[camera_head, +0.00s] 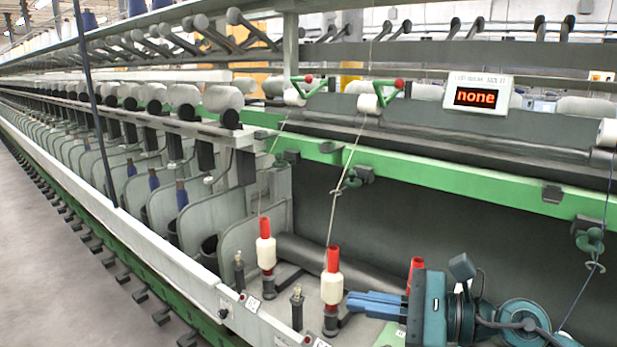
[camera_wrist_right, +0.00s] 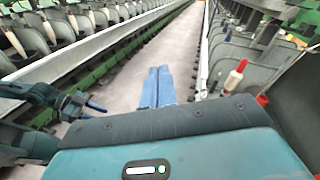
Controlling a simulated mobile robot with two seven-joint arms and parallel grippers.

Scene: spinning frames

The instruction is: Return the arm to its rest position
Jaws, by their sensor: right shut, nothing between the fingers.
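My right gripper (camera_head: 376,305) comes in from the lower right in the head view. Its blue fingers point left, are together and hold nothing. They show just right of the lower part of a white bobbin with a red top (camera_head: 332,284); I cannot tell whether they touch. In the right wrist view the shut fingers (camera_wrist_right: 158,88) point down the grey aisle floor. My left gripper is not in view in the head picture.
Another red-topped white bobbin (camera_head: 266,252) stands further left, with bare dark spindles (camera_head: 297,308) nearby. Threads run up to green guides (camera_head: 352,181). A display (camera_head: 478,97) reads "none". Grey dividers (camera_head: 215,215) line the frame; the aisle floor (camera_head: 40,240) is clear.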

